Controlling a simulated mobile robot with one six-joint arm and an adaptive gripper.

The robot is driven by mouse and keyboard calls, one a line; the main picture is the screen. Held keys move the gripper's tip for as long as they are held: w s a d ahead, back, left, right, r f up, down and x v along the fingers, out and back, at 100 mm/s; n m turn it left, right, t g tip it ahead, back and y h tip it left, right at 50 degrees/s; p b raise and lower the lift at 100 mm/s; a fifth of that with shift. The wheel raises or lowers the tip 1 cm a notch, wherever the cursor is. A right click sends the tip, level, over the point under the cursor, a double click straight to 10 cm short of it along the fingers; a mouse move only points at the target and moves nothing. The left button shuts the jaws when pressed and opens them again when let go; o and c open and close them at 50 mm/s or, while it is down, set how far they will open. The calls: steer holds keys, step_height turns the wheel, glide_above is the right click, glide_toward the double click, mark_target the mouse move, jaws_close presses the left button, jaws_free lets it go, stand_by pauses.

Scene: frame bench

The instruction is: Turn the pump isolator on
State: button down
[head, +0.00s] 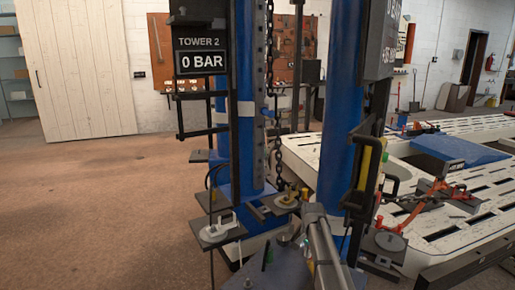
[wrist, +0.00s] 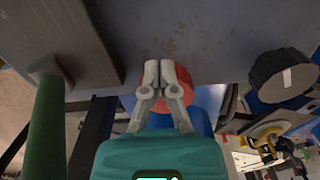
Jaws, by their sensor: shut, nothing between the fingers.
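In the wrist view my gripper (wrist: 160,72) is shut and empty, its two grey fingertips close together. Its fingers lie in front of a red round part (wrist: 184,80) on a grey metal panel (wrist: 200,35) and partly hide it; I cannot tell whether they touch. A black round knob (wrist: 265,82) with a white mark stands on the same panel, to the right and apart from the fingers. No label shows which of these is the pump isolator. My gripper cannot be made out in the head view.
A green bar (wrist: 48,125) stands close on the wrist view's left. In the head view, a blue tower (head: 243,130) carries a "TOWER 2 0 BAR" display (head: 201,62). A second blue tower (head: 340,100) and a slotted white bench (head: 470,235) are to its right. Open floor (head: 90,200) lies left.

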steer(key=shift+w+a, duration=0.2)
steer(key=shift+w, duration=0.05)
steer(key=shift+s, duration=0.15)
steer(key=shift+s+a, duration=0.2)
steer(key=shift+a, duration=0.05)
stand_by(0.4)
step_height(320, 180, up, 6)
steer(key=p, duration=0.6)
stand_by(0.5)
